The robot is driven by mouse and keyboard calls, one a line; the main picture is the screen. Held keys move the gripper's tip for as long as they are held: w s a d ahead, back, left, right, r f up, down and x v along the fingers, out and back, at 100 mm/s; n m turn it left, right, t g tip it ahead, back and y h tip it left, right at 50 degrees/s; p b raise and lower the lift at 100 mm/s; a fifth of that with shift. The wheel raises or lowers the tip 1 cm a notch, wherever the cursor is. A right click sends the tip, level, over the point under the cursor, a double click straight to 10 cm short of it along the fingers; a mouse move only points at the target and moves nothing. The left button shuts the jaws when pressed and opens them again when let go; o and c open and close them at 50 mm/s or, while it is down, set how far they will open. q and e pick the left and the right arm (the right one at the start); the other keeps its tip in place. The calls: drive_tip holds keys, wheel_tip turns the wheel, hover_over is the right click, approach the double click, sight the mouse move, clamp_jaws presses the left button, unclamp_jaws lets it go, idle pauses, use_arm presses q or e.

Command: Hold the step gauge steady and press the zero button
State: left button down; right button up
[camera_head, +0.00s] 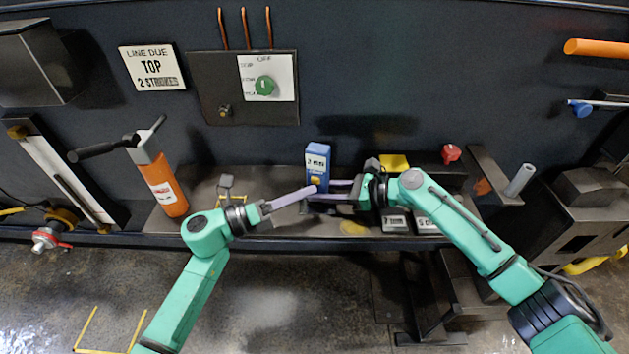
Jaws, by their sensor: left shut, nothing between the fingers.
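The step gauge is a small blue box (318,153) with a white display panel and an orange-yellow zero button (315,180) low on its front. It stands upright on the dark shelf. My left gripper (314,189) is shut and empty, with its fingertips just in front of the gauge, at or very near the button; contact cannot be told. My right gripper (320,190) comes from the right, one finger across the gauge's lower front and the other running behind it, so it appears shut on the gauge. The gauge's lower part is partly hidden by fingers.
The shelf (285,230) also holds an orange bottle-like tool with a black handle (163,180), a yellow block (394,162) and small display boxes (396,222). A panel with a green knob (265,86) is on the wall behind. A red knob (451,153) is at the right.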

idle(0.5)
use_arm(q)
drive_tip(key=shift+w+d, duration=0.15)
drive_tip(key=shift+w, duration=0.25)
drive_tip(key=shift+w+d, duration=0.15)
drive_tip(key=shift+w, duration=0.3)
idle(0.6)
drive_tip(key=shift+s+a, duration=0.35)
drive_tip(key=shift+s, duration=0.55)
drive_tip(key=shift+s, duration=0.1)
drive_tip(key=s, duration=0.2)
drive_tip(key=s+a, duration=0.1)
drive_tip(key=s, duration=0.1)
drive_tip(key=shift+s+a, duration=0.2)
drive_tip(key=shift+s, duration=0.1)
idle(1.0)
